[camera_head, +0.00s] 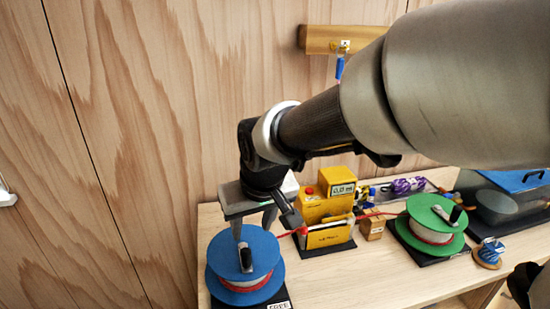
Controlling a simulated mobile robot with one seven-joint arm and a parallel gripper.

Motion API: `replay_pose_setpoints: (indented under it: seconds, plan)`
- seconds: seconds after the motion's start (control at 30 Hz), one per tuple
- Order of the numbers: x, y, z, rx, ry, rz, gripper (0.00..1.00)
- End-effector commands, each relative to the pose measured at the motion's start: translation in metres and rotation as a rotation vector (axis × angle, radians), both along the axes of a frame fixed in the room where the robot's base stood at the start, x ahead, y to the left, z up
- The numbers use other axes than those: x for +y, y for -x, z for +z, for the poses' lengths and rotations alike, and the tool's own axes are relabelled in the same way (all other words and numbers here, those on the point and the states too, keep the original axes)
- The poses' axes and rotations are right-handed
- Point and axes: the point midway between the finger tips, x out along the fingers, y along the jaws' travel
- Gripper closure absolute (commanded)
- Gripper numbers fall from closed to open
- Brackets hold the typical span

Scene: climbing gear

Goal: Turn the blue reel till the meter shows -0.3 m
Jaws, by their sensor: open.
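The blue reel (263,246) stands at the table's front left on a dark base with a "FREE" label. Red and white rope is wound on it, and a dark crank knob (245,257) rises from its top. My gripper (254,222) is open and points down over the reel, its fingers close to the knob. I cannot tell whether they touch it. The yellow meter (323,214) stands right of the reel, and its small display (342,189) appears to read 0.0 m. A red rope runs from the reel side through the meter toward the green reel (436,224).
A small wooden block (372,228) sits beside the meter. A tray with a purple rope bundle (407,186) lies behind it. A dark case with a blue lid (517,181) is at the right. The wooden wall is close behind. Bare tabletop (352,277) lies in front.

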Motion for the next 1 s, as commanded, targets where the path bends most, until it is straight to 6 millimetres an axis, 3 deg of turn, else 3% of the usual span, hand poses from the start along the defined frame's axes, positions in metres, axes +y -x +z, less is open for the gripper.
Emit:
replay_pose_setpoints:
  seconds: [0.17, 0.8, 1.0]
  plan:
    - [0.004, -0.005, -0.018, 0.004, 0.003, 0.001, 0.57]
    - [0.022, -0.048, -0.133, 0.002, 0.003, -0.002, 0.57]
    - [0.027, -0.057, -0.153, 0.001, 0.001, -0.001, 0.57]
